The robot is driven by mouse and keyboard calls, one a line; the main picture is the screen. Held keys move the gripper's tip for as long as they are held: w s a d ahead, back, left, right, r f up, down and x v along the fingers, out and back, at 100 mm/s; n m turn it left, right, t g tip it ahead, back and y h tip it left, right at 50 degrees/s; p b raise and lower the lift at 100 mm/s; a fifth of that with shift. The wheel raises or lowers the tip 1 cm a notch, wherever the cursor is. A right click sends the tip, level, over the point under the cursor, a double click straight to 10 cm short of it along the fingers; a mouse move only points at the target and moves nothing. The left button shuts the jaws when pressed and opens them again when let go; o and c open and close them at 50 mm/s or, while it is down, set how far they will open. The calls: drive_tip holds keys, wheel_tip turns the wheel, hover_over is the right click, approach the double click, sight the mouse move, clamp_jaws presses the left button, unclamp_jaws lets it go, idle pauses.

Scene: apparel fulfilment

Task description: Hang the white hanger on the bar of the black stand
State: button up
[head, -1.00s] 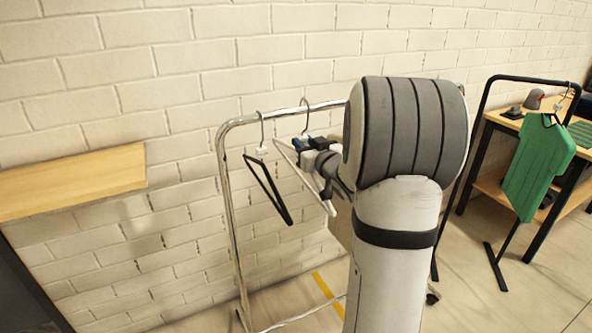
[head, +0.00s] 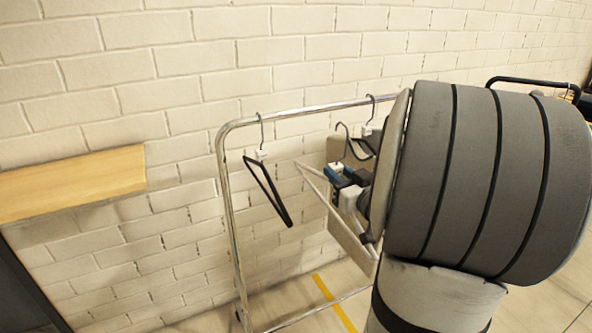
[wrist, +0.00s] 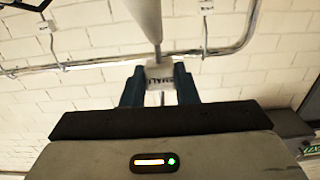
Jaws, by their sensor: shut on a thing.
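The white hanger (head: 318,190) is in my gripper (head: 341,173), held at the block below its hook. Its hook (head: 342,127) shows below and in front of the chrome rack's rail, apart from it in the picture. In the wrist view the blue fingertips (wrist: 159,86) close on the hanger's white block (wrist: 160,73). The hanger hangs tilted, its lower end beside my arm. The black stand's bar (head: 530,82) shows at the far right edge; the rest is hidden behind my arm.
A chrome rack (head: 229,210) stands against the white brick wall. A black hanger (head: 267,190) hangs at its left, and another dark hanger (head: 365,145) is behind my gripper. A wooden shelf (head: 75,182) is at the left. My arm fills the right.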

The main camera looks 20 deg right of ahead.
drive_tip(key=s+b, duration=0.1)
drive_tip(key=s, duration=0.2)
drive_tip(key=s+b, duration=0.2)
drive_tip(key=s, duration=0.2)
drive_tip(key=s+b, duration=0.1)
drive_tip(key=s, duration=0.3)
drive_tip(key=shift+s+d+f, duration=0.1)
drive_tip(key=shift+s+d, duration=0.05)
drive_tip(key=shift+d, duration=0.15)
drive_tip(key=shift+s, duration=0.3)
